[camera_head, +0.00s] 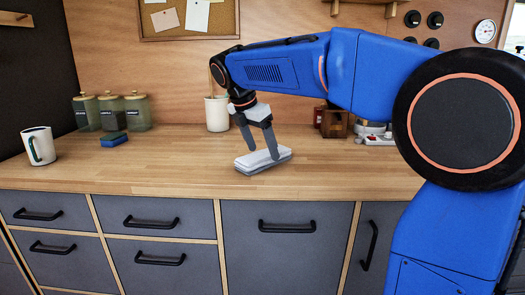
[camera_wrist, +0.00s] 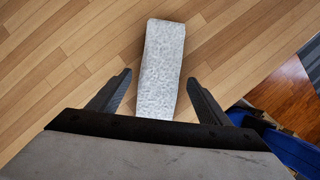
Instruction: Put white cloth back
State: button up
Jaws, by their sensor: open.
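The white cloth (camera_head: 262,160) lies folded in a flat, long block on the wooden counter, near its front edge, in the head view. In the wrist view the cloth (camera_wrist: 161,70) is a pale grey-white strip with its near end between my fingers. My gripper (camera_head: 259,155) points down over the cloth, its two fingers apart. In the wrist view my gripper (camera_wrist: 160,88) is open, with a gap on each side of the cloth. The lower part of the cloth is hidden behind the gripper body in the wrist view.
A white mug (camera_head: 39,146) stands at the left, with a blue sponge (camera_head: 114,139) and several green jars (camera_head: 110,112) behind. A white utensil pot (camera_head: 217,113) is at the back. A wooden box (camera_head: 335,123) stands back right. Bare counter (camera_head: 170,170) lies left of the cloth.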

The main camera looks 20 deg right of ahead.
jog(key=v, duration=1)
jog(key=shift+r, duration=0.4)
jog(key=shift+s+a, duration=0.1)
jog(key=shift+s, duration=0.1)
